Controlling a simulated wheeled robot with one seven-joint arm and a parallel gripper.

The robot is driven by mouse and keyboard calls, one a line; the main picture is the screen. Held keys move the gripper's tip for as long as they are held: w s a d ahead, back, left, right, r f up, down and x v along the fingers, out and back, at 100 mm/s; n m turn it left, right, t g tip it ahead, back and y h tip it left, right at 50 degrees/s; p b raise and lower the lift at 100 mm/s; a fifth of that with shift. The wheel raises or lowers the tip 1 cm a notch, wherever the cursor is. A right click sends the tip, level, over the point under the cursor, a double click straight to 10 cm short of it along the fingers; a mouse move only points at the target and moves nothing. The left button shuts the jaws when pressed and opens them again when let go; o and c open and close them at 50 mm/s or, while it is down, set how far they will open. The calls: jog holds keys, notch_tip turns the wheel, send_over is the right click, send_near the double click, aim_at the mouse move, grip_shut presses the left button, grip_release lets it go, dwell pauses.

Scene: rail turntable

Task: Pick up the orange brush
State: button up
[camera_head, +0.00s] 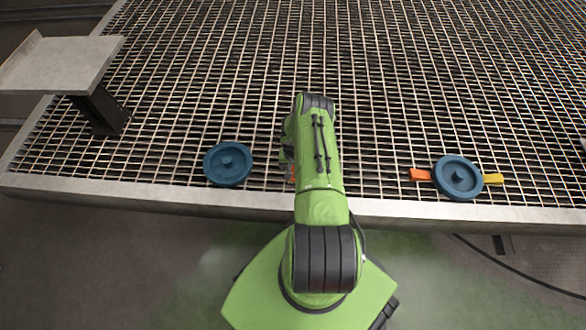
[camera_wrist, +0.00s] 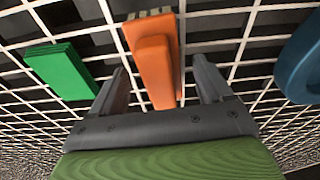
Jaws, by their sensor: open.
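My gripper (camera_wrist: 160,72) is open, with one finger on each side of the brush. I cannot tell whether either finger touches it. In the head view only a small orange patch (camera_head: 292,175) shows beside my arm, which hides the rest of the brush and most of my gripper.
A green block (camera_wrist: 62,70) lies left of the brush in the wrist view, a blue object at right. In the head view, one blue disc (camera_head: 228,163) lies left of my arm; another (camera_head: 458,177) lies right, with orange and yellow pieces. A grey raised plate (camera_head: 62,64) stands at left.

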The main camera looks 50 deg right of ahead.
jog(key=shift+f, duration=0.2)
jog(key=shift+c, duration=0.4)
jog(key=c, duration=1.1)
notch_tip(320, 180, up, 10)
jog(key=p, duration=0.4)
jog(key=shift+r, duration=0.25)
